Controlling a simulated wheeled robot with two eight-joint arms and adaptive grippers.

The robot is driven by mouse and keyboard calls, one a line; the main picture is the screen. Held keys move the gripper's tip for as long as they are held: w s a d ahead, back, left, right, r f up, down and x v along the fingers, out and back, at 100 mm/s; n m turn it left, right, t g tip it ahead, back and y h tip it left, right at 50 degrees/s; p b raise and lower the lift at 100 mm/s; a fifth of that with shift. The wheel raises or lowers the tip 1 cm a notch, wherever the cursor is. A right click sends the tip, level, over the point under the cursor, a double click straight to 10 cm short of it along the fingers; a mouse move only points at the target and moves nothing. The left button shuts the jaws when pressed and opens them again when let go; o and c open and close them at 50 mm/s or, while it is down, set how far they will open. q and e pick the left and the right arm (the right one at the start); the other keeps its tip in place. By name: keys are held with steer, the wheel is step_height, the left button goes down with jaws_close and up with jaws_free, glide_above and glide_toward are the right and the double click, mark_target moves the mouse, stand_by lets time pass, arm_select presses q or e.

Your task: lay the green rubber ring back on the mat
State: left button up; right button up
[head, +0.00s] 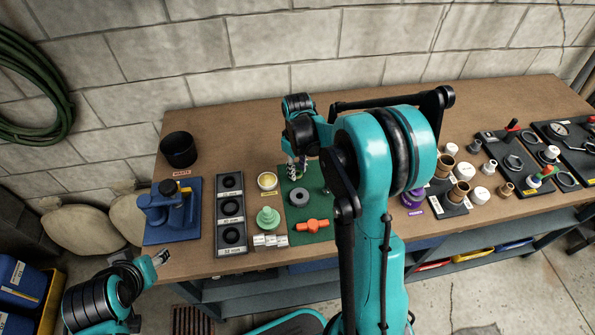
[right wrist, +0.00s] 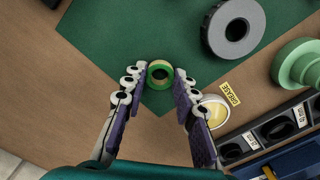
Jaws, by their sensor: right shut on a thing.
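The green rubber ring (right wrist: 160,74) is between the fingertips of my right gripper (right wrist: 158,78), which is shut on it. The green mat (right wrist: 125,40) lies beneath, and the ring appears over or near its corner; its height is hard to judge. In the head view my right gripper (head: 298,172) is at the far left corner of the mat (head: 322,209), and the ring is mostly hidden by the fingers. A grey ring (head: 299,196) and an orange valve-like part (head: 312,225) lie on the mat. My left gripper (head: 160,258) is off the bench's front edge, its opening unclear.
Left of the mat stand a cream grease cup (head: 267,181), a green stepped part (head: 268,218) and a dark tray of black rings (head: 219,212). A blue tool (head: 171,213) and a black bin (head: 179,150) are further left. Several fittings crowd the bench's right side.

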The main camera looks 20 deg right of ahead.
steer(key=shift+f, duration=0.2)
steer(key=o, duration=1)
steer(key=shift+r, duration=0.15)
